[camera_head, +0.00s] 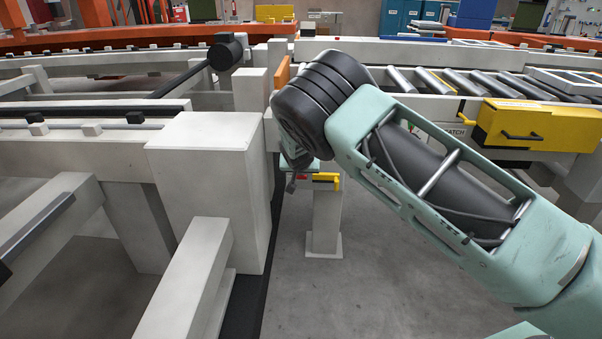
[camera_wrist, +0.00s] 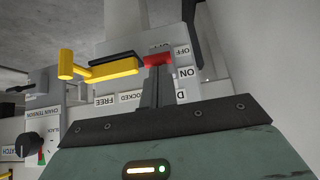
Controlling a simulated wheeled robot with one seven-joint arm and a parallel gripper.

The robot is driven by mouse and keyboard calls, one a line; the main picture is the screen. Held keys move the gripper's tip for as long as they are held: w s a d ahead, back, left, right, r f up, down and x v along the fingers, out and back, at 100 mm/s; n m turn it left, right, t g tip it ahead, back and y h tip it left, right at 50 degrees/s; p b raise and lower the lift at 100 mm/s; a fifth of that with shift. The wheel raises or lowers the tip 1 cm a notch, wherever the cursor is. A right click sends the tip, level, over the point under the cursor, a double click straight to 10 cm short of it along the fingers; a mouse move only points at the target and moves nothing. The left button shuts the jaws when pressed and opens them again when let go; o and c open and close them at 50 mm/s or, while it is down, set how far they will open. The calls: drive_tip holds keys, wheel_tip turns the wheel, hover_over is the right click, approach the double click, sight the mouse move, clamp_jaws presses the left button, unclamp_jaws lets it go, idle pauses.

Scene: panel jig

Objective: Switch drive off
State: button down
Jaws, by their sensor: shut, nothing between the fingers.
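In the wrist view, a red switch piece (camera_wrist: 157,59) sits beside a white OFF label (camera_wrist: 182,50) and an ON label (camera_wrist: 188,72). It lies nearer the OFF label in the picture. My gripper (camera_wrist: 157,70) is shut and empty, with its narrow dark fingers pointing at the red piece. The fingertips overlap its lower edge; I cannot tell whether they touch. In the head view, my arm's dark wrist hides most of the gripper and the switch.
A yellow handle (camera_wrist: 108,70) with LOCKED and FREE labels is just left of the red piece. A CHAIN TENSION knob (camera_wrist: 34,144) is farther left. In the head view, a pale post (camera_head: 215,185) stands left of my wrist and a yellow box (camera_head: 535,124) at right.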

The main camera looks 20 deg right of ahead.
wheel_tip(320, 180, down, 6)
drive_tip(key=s+t+h+b, duration=0.1)
drive_tip(key=t+h+b, duration=0.1)
drive_tip(key=t+b, duration=0.5)
drive_tip(key=b, duration=0.6)
drive_tip(key=shift+s+a+b, duration=0.25)
drive_tip(key=shift+s+b, duration=0.05)
drive_tip(key=shift+s, duration=0.1)
drive_tip(key=shift+f+b, duration=0.15)
drive_tip(key=shift+b, duration=0.15)
